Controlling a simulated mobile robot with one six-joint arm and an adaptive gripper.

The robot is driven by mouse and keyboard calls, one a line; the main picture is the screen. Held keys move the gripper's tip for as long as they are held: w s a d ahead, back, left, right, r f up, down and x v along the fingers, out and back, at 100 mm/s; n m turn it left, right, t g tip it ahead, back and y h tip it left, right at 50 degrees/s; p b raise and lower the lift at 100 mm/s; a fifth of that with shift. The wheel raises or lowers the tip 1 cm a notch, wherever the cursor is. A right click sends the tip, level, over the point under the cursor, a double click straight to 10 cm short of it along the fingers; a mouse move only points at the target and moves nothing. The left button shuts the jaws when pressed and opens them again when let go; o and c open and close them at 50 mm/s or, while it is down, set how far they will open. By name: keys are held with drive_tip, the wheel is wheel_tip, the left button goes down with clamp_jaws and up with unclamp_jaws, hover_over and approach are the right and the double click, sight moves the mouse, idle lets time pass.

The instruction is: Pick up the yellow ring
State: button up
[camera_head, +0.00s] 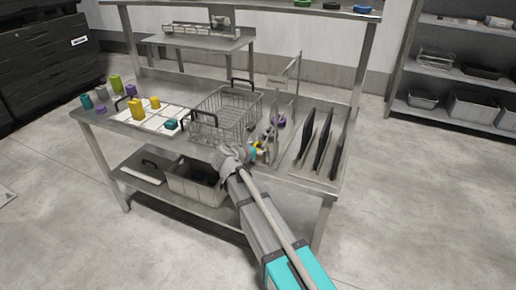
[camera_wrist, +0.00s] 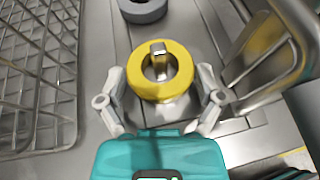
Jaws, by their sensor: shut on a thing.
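The yellow ring (camera_wrist: 140,82) is in the middle of the wrist view, around a short upright metal peg (camera_wrist: 158,50). My gripper (camera_wrist: 162,82) has one finger on each side of the ring and is shut on it. In the head view my gripper (camera_head: 257,150) is low over the table, just right of the wire basket. Only a small bit of yellow (camera_head: 260,144) shows there, mostly hidden by the gripper.
A wire basket (camera_head: 225,115) stands close on the left, and dark upright panels (camera_head: 307,135) stand to the right. A grey ring (camera_wrist: 143,12) lies beyond the yellow one. Coloured blocks (camera_head: 137,109) stand at far left.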

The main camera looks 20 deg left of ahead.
drive_tip(key=shift+r, duration=0.15)
drive_tip(key=shift+r+p, duration=0.95)
drive_tip(key=shift+p, duration=0.1)
drive_tip(key=s+a+r+p, duration=0.3)
drive_tip(key=s+r+p, duration=0.7)
drive_tip(key=s, duration=0.3)
drive_tip(key=shift+s+r+p, duration=0.35)
drive_tip(key=shift+r+p, duration=0.05)
idle(0.7)
